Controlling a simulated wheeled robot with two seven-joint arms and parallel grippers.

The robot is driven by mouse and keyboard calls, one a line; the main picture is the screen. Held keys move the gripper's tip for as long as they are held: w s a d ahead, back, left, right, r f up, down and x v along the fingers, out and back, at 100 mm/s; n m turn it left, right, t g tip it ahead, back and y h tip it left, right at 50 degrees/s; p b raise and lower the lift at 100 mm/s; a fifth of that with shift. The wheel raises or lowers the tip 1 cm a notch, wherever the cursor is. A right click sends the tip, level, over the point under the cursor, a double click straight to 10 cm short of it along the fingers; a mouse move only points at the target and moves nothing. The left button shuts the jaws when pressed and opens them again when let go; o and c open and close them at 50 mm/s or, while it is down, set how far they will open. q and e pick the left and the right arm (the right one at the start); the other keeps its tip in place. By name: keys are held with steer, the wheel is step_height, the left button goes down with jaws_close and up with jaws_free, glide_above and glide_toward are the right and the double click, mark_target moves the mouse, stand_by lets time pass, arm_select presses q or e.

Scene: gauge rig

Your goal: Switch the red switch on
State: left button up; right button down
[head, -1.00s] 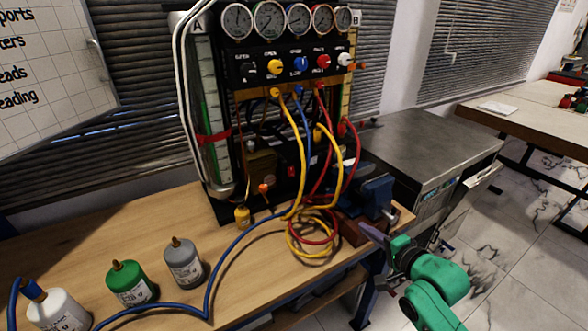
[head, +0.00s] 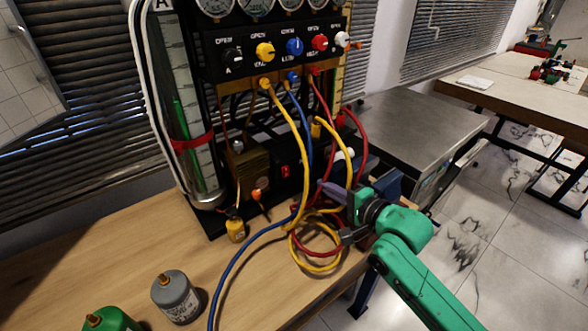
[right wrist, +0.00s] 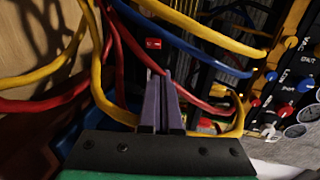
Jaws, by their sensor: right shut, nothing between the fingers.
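The red switch (head: 286,171) is a small red rocker low on the black panel of the gauge rig. It also shows in the right wrist view (right wrist: 153,43), ahead of the fingertips and slightly left of them. I cannot tell which way it is set. My right gripper (head: 322,187) is in front of the rig, to the right of the switch and a little lower in the head view. In the right wrist view its purple fingers (right wrist: 160,78) are shut with nothing between them, apart from the switch. My left gripper is not in view.
Yellow (head: 297,118), blue (head: 305,125) and red (head: 327,102) hoses hang around the switch and my right gripper. A hose coil (head: 318,268) lies on the wooden bench. A grey bottle (head: 176,298) and a green one (head: 108,321) stand at front left.

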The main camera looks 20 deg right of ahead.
mark_target(286, 171)
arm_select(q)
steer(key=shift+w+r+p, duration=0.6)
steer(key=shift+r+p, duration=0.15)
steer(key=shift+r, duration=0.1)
arm_select(e)
steer(key=x, duration=1.3)
steer(key=shift+r, duration=0.1)
